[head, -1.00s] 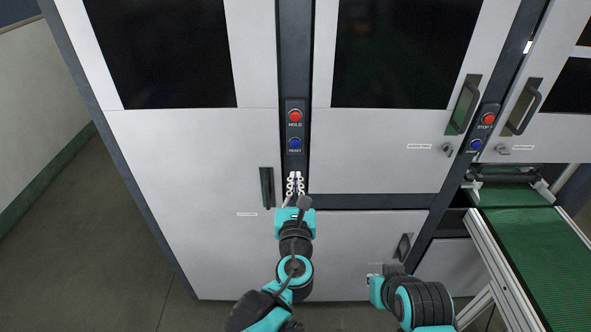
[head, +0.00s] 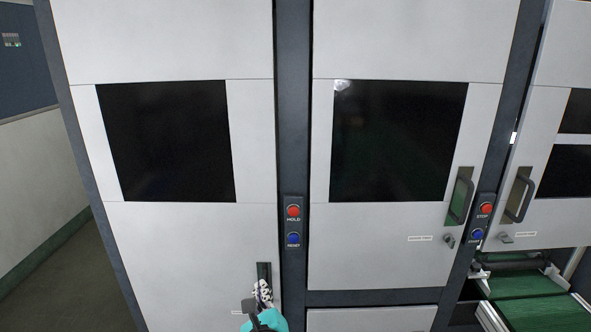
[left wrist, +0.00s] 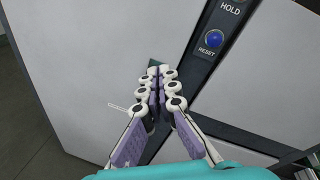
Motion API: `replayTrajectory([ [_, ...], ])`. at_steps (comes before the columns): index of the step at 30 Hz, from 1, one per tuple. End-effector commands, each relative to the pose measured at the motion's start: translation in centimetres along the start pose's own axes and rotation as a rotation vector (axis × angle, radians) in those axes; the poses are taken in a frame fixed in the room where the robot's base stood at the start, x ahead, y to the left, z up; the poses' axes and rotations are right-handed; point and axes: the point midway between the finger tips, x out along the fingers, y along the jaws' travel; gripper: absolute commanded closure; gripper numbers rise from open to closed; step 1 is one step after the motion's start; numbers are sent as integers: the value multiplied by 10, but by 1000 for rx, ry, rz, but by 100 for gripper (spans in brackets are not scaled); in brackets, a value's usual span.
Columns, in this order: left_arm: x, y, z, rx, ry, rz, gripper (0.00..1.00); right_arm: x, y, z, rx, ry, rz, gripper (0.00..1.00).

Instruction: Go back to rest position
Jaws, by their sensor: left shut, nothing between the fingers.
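My left gripper (head: 263,291) is at the bottom of the head view, in front of the left cabinet door and overlapping its dark handle (head: 264,270). In the left wrist view the left gripper (left wrist: 162,70) has its white and purple fingers together with nothing between them. The panel with the red HOLD button (head: 293,211) and the blue RESET button (head: 293,239) is above and right of the gripper. The RESET button also shows in the left wrist view (left wrist: 215,39), apart from the fingertips. My right gripper is out of view.
Tall grey cabinets with dark windows (head: 400,140) fill the front. A second panel with a red STOP button (head: 486,209) and a green conveyor (head: 530,312) are at the right. Open floor (head: 75,275) lies at the left.

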Motion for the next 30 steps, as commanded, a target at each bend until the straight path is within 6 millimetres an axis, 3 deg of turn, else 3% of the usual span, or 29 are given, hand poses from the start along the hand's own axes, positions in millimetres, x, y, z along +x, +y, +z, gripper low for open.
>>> replayTrajectory([
  [1,-4,37,5,-209,27,92,100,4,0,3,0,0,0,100],
  [3,-15,85,3,-569,59,237,100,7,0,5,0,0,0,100],
  [6,-43,140,-9,-1088,64,451,100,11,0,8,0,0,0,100],
  [9,-76,173,-29,-1561,31,653,100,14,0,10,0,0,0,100],
  [13,-113,188,-53,-2026,-32,863,100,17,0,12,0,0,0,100],
  [18,-136,186,-68,-2327,-85,1010,100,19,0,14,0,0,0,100],
  [30,-139,185,-69,-2359,-91,1027,100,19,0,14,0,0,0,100],
])
